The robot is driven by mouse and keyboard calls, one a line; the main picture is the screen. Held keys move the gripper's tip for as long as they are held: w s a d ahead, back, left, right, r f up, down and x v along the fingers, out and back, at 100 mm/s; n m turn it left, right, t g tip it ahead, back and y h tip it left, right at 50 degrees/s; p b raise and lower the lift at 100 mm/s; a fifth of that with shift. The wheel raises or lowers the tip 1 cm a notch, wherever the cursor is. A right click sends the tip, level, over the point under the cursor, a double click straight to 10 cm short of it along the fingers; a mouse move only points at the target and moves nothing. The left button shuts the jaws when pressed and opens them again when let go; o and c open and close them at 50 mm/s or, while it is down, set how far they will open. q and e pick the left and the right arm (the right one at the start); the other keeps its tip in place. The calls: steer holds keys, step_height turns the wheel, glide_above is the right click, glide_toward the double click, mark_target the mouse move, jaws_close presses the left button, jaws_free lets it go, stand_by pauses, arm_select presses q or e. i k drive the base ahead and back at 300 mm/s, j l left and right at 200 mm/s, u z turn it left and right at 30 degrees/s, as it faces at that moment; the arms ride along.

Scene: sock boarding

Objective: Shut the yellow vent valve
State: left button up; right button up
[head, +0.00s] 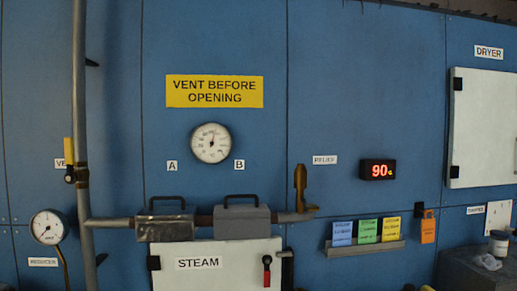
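The yellow vent valve (68,151) is at the left in the head view, beside the grey vertical pipe (79,110). Its yellow lever points straight up, along the pipe, with a dark pivot at its lower end. The lever partly covers a white label (60,163) of which only "VE" reads. Neither of my grippers is in view, so nothing touches the valve in this picture.
A gauge (47,227) sits below the valve. A horizontal pipe (110,222) runs right to two grey handled boxes (241,219) above the STEAM door (215,265), which has a red-handled lever (267,270). The blue wall above the valve is mostly clear.

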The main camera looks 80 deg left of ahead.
mark_target(70, 178)
steer(key=j+u, duration=0.15)
steer(key=u, duration=3.75)
steer(key=l, duration=0.1)
